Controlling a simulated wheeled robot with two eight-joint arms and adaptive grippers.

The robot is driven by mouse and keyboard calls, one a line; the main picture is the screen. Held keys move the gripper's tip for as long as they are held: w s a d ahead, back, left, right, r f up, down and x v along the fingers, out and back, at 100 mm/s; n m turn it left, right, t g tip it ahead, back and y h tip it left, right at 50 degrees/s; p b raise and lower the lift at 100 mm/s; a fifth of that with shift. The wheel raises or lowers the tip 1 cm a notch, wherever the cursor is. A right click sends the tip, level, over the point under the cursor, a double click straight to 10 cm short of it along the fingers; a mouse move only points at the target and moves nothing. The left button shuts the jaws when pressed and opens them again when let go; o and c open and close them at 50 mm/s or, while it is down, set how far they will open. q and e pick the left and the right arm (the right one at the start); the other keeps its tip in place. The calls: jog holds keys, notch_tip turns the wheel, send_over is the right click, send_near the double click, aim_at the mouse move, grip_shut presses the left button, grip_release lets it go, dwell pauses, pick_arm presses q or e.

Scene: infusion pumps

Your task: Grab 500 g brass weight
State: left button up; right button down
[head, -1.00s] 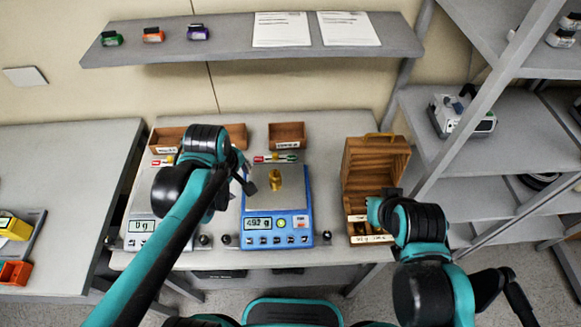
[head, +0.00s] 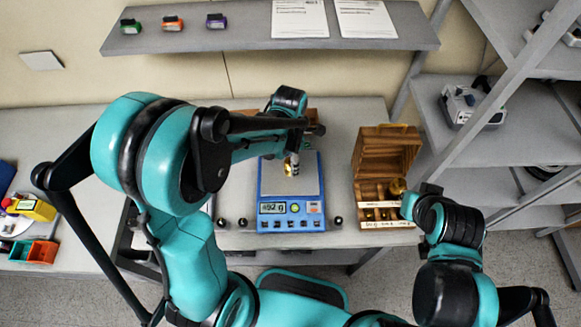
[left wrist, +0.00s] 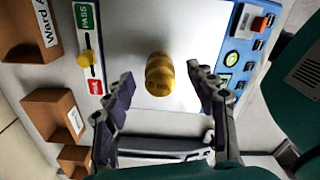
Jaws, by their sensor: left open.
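The brass weight (left wrist: 160,73) stands on the bare pan of the blue scale (head: 291,216), whose display reads about 492 g. In the left wrist view it lies between the spread fingers of my left gripper (left wrist: 160,82), which is open, with gaps on both sides. In the head view my left gripper (head: 292,166) is above the pan and mostly hides the weight. My right arm's end (head: 425,200) is beside the wooden case (head: 386,153); its fingers cannot be made out.
The open wooden case holds several brass weights (head: 397,187). Small dark knobs (head: 338,221) stand along the bench front. Small wooden bins (left wrist: 48,108) are behind the scale. A shelf (head: 270,42) hangs above. A PASS/FAIL marker strip (left wrist: 89,50) lies beside the pan.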

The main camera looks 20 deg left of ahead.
pick_arm(q)
notch_tip(320, 180, down, 2)
jog(key=shift+f, duration=0.15)
grip_shut()
